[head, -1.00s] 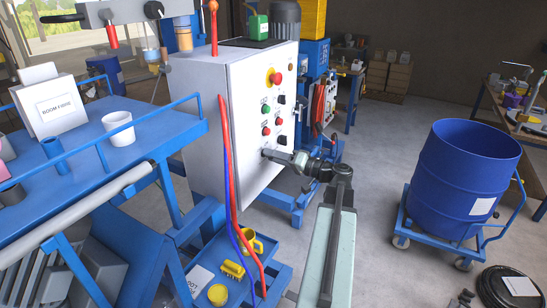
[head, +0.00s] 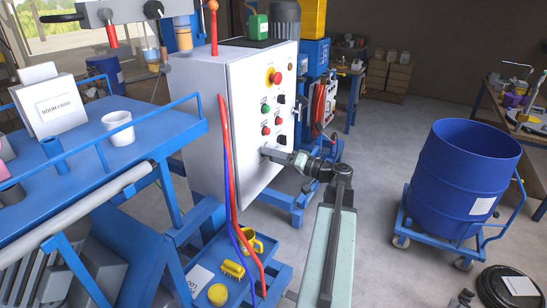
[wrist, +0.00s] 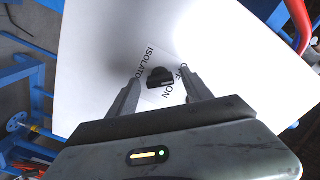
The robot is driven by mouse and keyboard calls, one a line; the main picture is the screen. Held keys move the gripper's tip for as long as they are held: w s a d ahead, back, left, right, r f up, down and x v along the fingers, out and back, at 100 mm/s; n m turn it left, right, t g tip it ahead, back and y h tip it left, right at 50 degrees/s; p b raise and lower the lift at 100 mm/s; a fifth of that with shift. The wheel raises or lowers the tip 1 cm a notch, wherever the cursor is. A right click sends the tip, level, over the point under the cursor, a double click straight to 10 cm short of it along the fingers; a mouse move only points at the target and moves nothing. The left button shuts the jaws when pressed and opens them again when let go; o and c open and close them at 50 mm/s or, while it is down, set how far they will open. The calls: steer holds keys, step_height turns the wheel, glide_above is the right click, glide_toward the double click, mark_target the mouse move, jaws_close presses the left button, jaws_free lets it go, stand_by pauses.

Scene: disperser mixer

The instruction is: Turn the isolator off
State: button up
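The isolator knob (wrist: 160,78) is a small black rotary handle on a white label in the wrist view. The label reads ISOLATOR, with OFF and ON beside the knob. My gripper (wrist: 164,84) is open, with one finger on each side of the knob and a visible gap to each. I cannot tell how far the fingertips are from the panel. In the head view my gripper (head: 270,153) is at the lower front of the white control cabinet (head: 215,130) and hides the knob there. The knob's exact setting is hard to read.
Above my gripper the cabinet door has a red emergency stop (head: 276,78) on yellow and several other buttons and knobs. Red and blue hoses (head: 228,165) hang along the cabinet's left edge. A blue drum (head: 462,170) on a trolley stands right, with open floor between.

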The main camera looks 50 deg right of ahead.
steer(key=v, duration=0.7)
steer(key=shift+s, duration=0.4)
steer(key=shift+d, duration=0.1)
